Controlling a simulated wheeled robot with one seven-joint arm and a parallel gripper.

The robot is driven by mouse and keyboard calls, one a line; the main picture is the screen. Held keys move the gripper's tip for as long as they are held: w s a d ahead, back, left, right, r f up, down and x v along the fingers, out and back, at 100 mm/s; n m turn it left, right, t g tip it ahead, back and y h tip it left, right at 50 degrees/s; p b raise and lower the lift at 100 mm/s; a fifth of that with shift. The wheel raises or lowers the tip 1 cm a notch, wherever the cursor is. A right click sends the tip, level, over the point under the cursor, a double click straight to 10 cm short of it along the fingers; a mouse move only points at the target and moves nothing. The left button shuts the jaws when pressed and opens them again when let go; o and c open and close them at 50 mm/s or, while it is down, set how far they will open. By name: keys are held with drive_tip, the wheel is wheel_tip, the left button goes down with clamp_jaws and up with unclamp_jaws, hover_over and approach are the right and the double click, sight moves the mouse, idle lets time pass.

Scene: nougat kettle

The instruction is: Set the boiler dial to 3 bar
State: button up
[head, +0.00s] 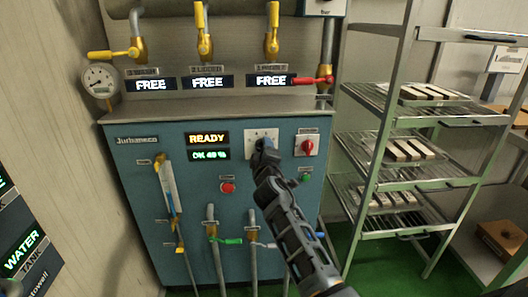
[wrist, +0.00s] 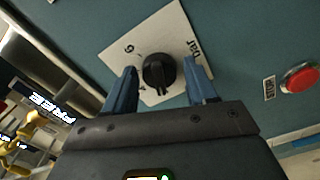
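The boiler dial is a round black knob (wrist: 157,72) on a white plate (wrist: 168,30) marked with a 6 and "bar". The plate also shows on the blue boiler front in the head view (head: 254,134), where my gripper (head: 264,146) hides the knob. In the wrist view my gripper (wrist: 161,70) is open. Its two blue fingers stand on either side of the knob, with a visible gap to it on each side. I cannot tell which number the knob points to; part of the scale is hidden.
A red rotary switch (head: 307,146) sits right of the dial, with a green button (head: 305,177) below it. A red button (head: 228,187) is lower left. A round gauge (head: 99,81) hangs at the left. A metal rack (head: 372,150) stands close on the right.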

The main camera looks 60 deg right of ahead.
drive_tip(key=shift+o, duration=0.8)
drive_tip(key=v, duration=0.7)
drive_tip(key=shift+s+a+b, duration=0.25)
drive_tip(key=shift+a+b, duration=0.05)
drive_tip(key=s+a+f+t+y+p, duration=0.15)
drive_tip(key=s+a+f+y, duration=0.25)
drive_tip(key=s+a, duration=0.6)
drive_tip(key=s+a+f+t+y+p, duration=0.1)
drive_tip(key=s+a+f+t+y, duration=0.1)
drive_tip(key=s+a+f+y, duration=0.65)
drive_tip(key=s+a+r+m, duration=0.2)
drive_tip(key=s+a+r, duration=0.5)
drive_tip(key=s+r, duration=0.1)
drive_tip(key=s+a+r+m+y+p, duration=0.1)
drive_tip(key=s+a+r, duration=0.6)
drive_tip(key=s, duration=0.4)
drive_tip(key=shift+a+r+m, duration=0.2)
drive_tip(key=shift+r+m, duration=0.2)
drive_tip(key=shift+r, duration=0.1)
